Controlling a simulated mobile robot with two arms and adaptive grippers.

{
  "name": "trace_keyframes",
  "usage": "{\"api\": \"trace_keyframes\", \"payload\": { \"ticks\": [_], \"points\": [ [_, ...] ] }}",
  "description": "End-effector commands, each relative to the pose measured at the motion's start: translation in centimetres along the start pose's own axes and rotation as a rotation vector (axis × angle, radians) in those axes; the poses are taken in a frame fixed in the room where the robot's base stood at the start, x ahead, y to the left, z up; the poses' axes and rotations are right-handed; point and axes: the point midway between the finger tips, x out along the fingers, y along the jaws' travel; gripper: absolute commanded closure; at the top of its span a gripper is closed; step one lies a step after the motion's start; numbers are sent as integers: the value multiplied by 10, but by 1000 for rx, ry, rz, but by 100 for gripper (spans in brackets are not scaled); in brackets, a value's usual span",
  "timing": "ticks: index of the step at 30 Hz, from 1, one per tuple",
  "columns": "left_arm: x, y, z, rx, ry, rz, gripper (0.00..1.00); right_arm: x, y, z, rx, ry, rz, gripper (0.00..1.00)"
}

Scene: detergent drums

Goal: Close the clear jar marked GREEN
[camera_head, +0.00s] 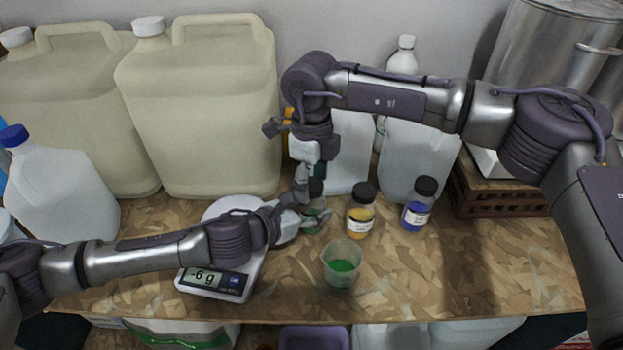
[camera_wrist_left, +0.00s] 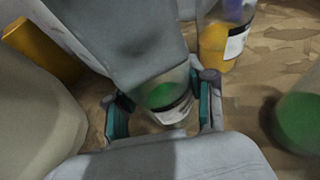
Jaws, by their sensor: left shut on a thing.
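The clear jar with green contents (camera_head: 314,217) stands on the wooden bench, largely hidden by my two grippers. In the left wrist view the green jar (camera_wrist_left: 168,98) sits between the teal-padded fingers of my left gripper (camera_wrist_left: 163,108), with a white label on its front. My left gripper (camera_head: 303,222) is shut on this jar from the left in the head view. My right gripper (camera_head: 307,190) points down right over the jar's top, and its jaws are too hidden to read. Something dark, possibly a lid, shows beside it; I cannot tell whether it sits on the jar.
A yellow jar (camera_head: 360,213) and a blue jar (camera_head: 418,208), both with black lids, stand to the right. A beaker with green contents (camera_head: 342,266) stands in front. A scale (camera_head: 222,281) reading -6 g lies under my left arm. Large canisters (camera_head: 205,110) line the back.

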Motion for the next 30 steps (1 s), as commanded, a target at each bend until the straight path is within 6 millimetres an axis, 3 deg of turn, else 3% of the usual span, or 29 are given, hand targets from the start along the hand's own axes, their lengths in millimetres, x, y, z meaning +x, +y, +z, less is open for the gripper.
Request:
{"api": "trace_keyframes", "payload": {
  "ticks": [13, 17, 24, 30],
  "points": [
    [0, 0, 0, 0, 0, 0, 100, -8, 0, 0, -1, -1, -1, 25],
    [0, 0, 0, 0, 0, 1, 100, -28, 0, 1, -1, -2, -2, 25],
    [0, 0, 0, 0, 0, 1, 100, -80, 0, 1, 0, -1, -2, 25],
    [0, 0, 0, 0, 0, 1, 100, -110, 0, 0, -1, 0, -1, 25]
  ]
}}
